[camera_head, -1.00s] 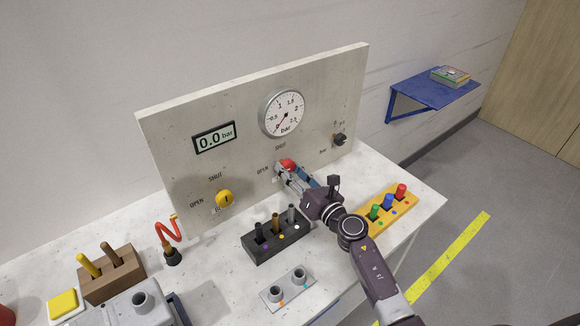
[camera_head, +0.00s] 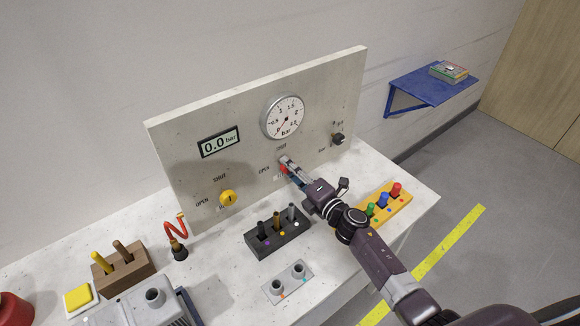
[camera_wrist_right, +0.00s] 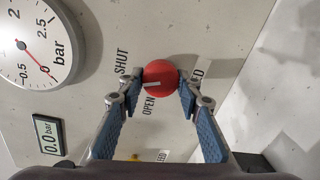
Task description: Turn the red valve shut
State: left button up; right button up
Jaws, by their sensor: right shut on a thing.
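The red valve (camera_head: 283,170) is a round knob on the upright panel (camera_head: 180,150), below the round gauge. It also shows in the right wrist view (camera_wrist_right: 161,73). My right gripper (camera_head: 286,163) is shut on it, with one blue-padded finger on each side of the knob. In the wrist view, a pale line on the knob points left, between the printed words SHUT and OPEN. The fingers partly cover the knob and nearby lettering in the head view. My left gripper is not in view.
The gauge (camera_head: 283,117) needle sits near 0 and the display (camera_head: 220,142) reads 0.0 bar. A yellow knob (camera_head: 228,198) is left on the panel. A black peg block (camera_head: 278,241) and a yellow peg rack (camera_head: 386,206) stand near my right arm.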

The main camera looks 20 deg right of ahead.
jog(key=shift+m+p, duration=0.55)
jog(key=shift+m, duration=1.45)
jog(key=shift+f, duration=0.1)
jog(key=o, duration=1.1)
jog(key=shift+o, duration=0.3)
jog(key=v, duration=1.2)
jog(key=shift+d, duration=0.15)
